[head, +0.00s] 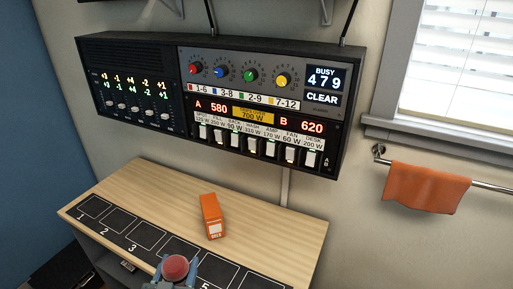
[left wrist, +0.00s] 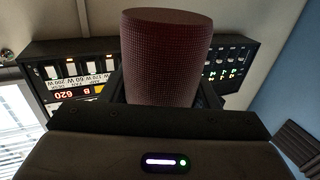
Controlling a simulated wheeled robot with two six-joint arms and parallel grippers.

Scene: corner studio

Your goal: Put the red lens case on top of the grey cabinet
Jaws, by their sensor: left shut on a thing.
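The red lens case (head: 176,266) is a round, dark red cylinder with a textured side. My left gripper (head: 176,273) is shut on it at the bottom of the head view, in front of the numbered strip. In the left wrist view the lens case (left wrist: 167,55) stands up between the fingers and fills the upper middle. I cannot tell its height above the wooden top. No separate grey cabinet can be made out for sure; a wood-topped unit (head: 265,225) with grey sides stands below. My right gripper is not in view.
An orange box (head: 211,215) lies on the wooden top, behind the black numbered strip (head: 142,240). A control panel (head: 255,95) hangs on the wall above. An orange towel (head: 427,187) hangs on a rail at right. The wooden top right of the box is bare.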

